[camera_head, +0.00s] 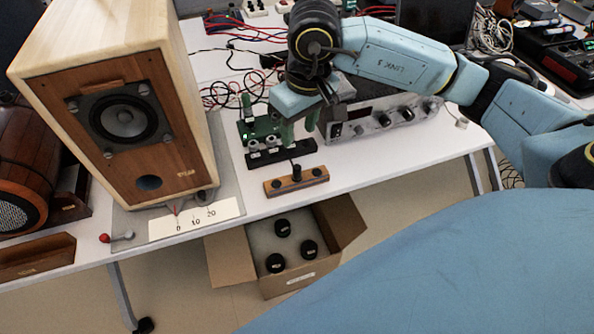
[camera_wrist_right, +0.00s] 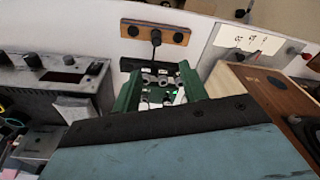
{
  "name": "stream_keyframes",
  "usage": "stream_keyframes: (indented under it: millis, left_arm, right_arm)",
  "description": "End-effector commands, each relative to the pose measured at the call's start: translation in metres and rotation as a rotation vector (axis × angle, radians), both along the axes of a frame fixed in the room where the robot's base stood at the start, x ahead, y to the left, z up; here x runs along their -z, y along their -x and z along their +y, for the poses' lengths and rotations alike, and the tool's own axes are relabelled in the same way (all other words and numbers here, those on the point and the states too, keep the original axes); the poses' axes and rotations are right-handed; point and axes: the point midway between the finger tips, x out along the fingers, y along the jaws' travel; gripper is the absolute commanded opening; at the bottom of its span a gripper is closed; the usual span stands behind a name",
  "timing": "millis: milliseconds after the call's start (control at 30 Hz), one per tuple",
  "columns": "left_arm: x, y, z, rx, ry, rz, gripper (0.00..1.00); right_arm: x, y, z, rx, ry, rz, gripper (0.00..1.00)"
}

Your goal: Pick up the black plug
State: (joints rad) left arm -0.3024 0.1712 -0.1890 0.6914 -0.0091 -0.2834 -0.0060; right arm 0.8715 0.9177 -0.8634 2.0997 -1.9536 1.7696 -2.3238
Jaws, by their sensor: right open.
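The black plug (camera_head: 296,173) appears to stand upright in the middle of a small wooden strip (camera_head: 268,188) with a dark round socket on either side. It also shows in the right wrist view (camera_wrist_right: 156,38), at the strip's middle. My right gripper (camera_head: 268,122) is open, with its green fingers pointing down behind the strip, over a green circuit board. In the right wrist view my right gripper (camera_wrist_right: 158,72) shows a wide gap between its fingers, with metal fittings beyond them. The plug is beyond the fingertips and apart from them. My left gripper is out of view.
A black bar (camera_head: 282,154) lies just behind the strip. A large wooden speaker (camera_head: 180,120) stands left, and a knobbed instrument (camera_head: 365,127) is right of my gripper. An open cardboard box (camera_head: 232,258) with black round items sits below the table edge. Cables lie behind.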

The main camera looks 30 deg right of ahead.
Motion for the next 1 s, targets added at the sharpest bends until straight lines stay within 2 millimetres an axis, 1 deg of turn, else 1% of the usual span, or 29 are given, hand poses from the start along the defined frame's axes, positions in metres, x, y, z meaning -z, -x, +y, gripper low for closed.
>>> stream_keyframes:
  millis: [100,300,400,633,800,900,1000]
  left_arm:
    - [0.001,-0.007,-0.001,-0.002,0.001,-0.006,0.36]
    - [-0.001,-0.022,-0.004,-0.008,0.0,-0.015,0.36]
    - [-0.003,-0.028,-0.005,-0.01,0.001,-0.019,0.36]
    - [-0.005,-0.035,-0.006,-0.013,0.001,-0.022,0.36]
    - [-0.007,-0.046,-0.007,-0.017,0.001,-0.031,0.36]
    - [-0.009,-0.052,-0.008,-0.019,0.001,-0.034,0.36]
    - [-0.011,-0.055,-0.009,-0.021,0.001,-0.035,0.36]
  right_arm:
    - [0.015,-0.001,-0.005,-0.004,0.024,0.004,0.43]
    - [0.055,-0.005,-0.003,-0.005,0.02,0.005,0.43]
    - [0.069,-0.008,-0.003,-0.005,0.018,0.003,0.43]
    - [0.085,-0.008,-0.002,-0.005,0.017,0.002,0.43]
    - [0.112,-0.006,-0.002,-0.004,0.018,0.006,0.43]
    - [0.125,-0.008,-0.002,-0.004,0.017,0.003,0.43]
    - [0.131,-0.009,-0.001,-0.005,0.017,0.002,0.43]
